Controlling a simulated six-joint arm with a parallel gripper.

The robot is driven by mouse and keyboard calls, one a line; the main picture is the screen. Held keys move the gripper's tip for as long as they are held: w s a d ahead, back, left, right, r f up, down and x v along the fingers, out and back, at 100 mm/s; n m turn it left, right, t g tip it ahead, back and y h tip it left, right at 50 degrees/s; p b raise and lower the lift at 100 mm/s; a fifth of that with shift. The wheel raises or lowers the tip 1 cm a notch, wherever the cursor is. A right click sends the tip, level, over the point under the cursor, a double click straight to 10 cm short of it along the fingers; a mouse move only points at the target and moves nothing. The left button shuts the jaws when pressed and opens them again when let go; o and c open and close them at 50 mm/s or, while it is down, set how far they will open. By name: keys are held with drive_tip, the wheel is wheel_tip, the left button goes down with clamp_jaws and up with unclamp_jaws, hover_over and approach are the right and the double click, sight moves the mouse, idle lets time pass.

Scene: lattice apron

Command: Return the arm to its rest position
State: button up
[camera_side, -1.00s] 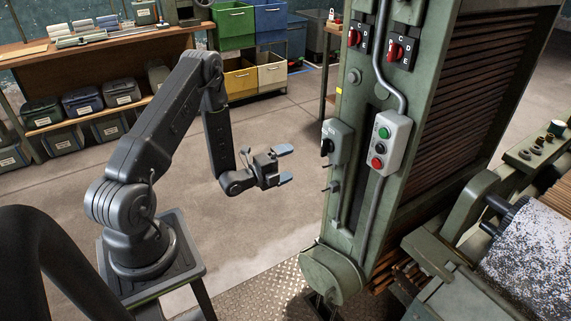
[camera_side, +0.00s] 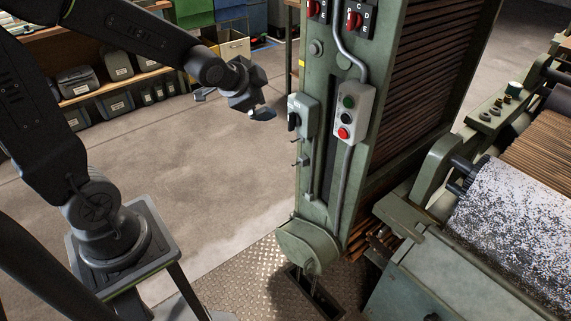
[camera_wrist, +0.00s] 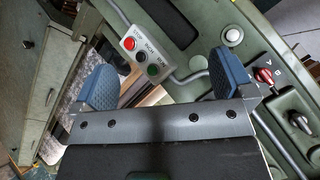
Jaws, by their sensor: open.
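My gripper (camera_side: 233,104) is raised in front of the tall green machine column (camera_side: 315,75) in the side view. Its jaws are apart with nothing between them, and it stands clear of the column to its left. In the wrist view my gripper (camera_wrist: 165,80) shows two blue finger pads, wide apart and empty. Beyond the pads is the push-button box (camera_wrist: 141,56), with red, dark and green buttons. The same button box (camera_side: 350,112) is on the column in the side view, its red button bright.
A grey-green switch box (camera_side: 303,113) with a dark handle juts from the column towards my gripper. Red rotary knobs (camera_side: 353,20) sit higher. A speckled roller (camera_side: 515,215) lies at right. A shelf with bins (camera_side: 95,85) stands behind. Open floor (camera_side: 215,180) lies below my gripper.

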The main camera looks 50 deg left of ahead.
drive_tip(key=s+d+r+n+g+h, duration=0.1)
drive_tip(key=s+d+r+n+g, duration=0.1)
drive_tip(key=s, duration=0.7)
drive_tip(key=s+d+r+n+g+h, duration=0.1)
drive_tip(key=s+d+r+n+g, duration=0.1)
drive_tip(key=s+d+n, duration=0.2)
drive_tip(key=s+d, duration=0.3)
drive_tip(key=s, duration=0.2)
drive_tip(key=shift+d+r, duration=0.25)
drive_tip(key=shift+r, duration=0.1)
drive_tip(key=shift+s, duration=0.1)
